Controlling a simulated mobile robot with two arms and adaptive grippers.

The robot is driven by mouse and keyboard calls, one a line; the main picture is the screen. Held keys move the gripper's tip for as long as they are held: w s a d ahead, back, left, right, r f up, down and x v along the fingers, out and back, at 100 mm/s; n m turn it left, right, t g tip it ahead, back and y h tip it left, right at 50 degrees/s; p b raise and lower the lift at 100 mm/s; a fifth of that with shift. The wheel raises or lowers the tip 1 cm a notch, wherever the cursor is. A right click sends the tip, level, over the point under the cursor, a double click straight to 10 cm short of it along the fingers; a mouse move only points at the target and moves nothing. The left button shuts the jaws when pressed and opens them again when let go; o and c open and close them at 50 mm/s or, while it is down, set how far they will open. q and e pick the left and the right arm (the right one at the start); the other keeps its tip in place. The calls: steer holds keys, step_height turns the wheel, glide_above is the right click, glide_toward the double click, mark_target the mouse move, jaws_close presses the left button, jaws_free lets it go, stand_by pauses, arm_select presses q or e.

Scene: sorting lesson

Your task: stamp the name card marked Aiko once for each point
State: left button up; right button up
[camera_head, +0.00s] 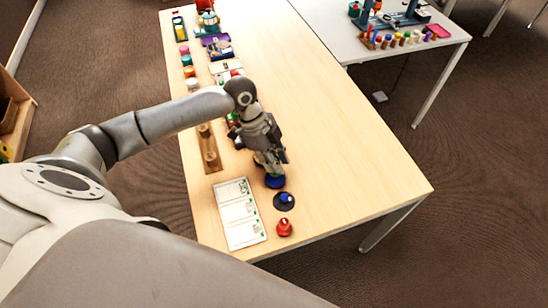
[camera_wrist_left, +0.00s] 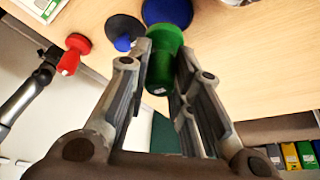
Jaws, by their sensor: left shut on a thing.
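My left gripper (camera_head: 270,162) reaches over the near half of the table, shut on a green cylindrical piece (camera_wrist_left: 166,58). It points down at a blue disc (camera_head: 275,182); the disc also shows beyond the green piece in the left wrist view (camera_wrist_left: 167,11). I cannot tell whether they touch or are one piece. A blue-knobbed stamp (camera_head: 285,198) on a dark disc and a red stamp (camera_head: 284,227) stand nearer the front edge. A white card sheet (camera_head: 240,214) with several sections lies to their left; its names are too small to read. My right gripper is not in view.
A wooden rack (camera_head: 208,148) lies above the card sheet. Coloured pots (camera_head: 188,71) and trays (camera_head: 221,52) line the table's left side toward the far end. The table's right side (camera_head: 345,130) is clear. A second table (camera_head: 340,35) stands at the upper right.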

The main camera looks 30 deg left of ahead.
arm_select(q)
steer(key=shift+w+f, duration=0.1)
steer(key=shift+f, duration=0.05)
steer(key=shift+f+b, duration=0.65)
steer(key=shift+f, duration=0.8)
steer(key=shift+f+b, duration=0.3)
steer(key=shift+f, duration=0.25)
steer(key=shift+p, duration=0.3)
stand_by(1.7)
